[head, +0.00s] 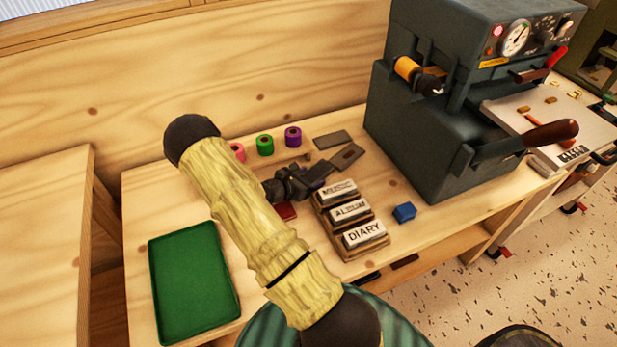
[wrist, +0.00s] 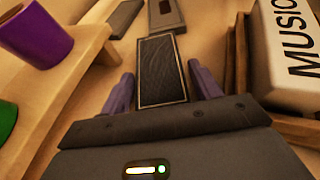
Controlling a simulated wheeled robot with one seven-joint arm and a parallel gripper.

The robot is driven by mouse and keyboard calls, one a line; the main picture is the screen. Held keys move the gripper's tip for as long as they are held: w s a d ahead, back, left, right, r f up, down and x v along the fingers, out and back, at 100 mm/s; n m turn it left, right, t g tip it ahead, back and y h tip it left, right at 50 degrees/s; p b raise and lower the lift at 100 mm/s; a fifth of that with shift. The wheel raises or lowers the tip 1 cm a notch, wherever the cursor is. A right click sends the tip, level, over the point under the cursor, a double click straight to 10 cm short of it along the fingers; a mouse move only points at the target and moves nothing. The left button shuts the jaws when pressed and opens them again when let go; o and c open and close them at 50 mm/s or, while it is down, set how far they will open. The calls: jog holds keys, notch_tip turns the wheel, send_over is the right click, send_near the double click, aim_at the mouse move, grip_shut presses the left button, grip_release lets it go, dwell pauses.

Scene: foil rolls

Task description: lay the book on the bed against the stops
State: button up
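A dark slab with a grained face and a pale border, which looks like the book (wrist: 161,72), lies on the bench between the fingers of my gripper (wrist: 160,72) in the wrist view. Narrow gaps show beside it, so the gripper looks open around it. In the head view my gripper (head: 303,180) is low over the bench, behind the rack of type, and the slab is hard to tell from the fingers. A pale plate with small brass pieces, which looks like the bed with its stops (head: 577,122), is at the right beside the dark press (head: 430,130).
Pink, green (head: 265,145) and purple foil rolls (head: 293,137) stand behind my gripper. Two grey plates (head: 333,139) lie near it. The labelled type rack (head: 373,251), a blue block (head: 404,212) and a green tray (head: 193,283) are nearby. A press handle (head: 550,135) juts out before the bed.

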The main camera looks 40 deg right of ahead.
jog(key=shift+s+f, duration=0.15)
jog(key=shift+a+r, duration=0.3)
jog(key=v, duration=1.1)
jog(key=shift+a+r, duration=0.15)
jog(key=shift+r, duration=0.05)
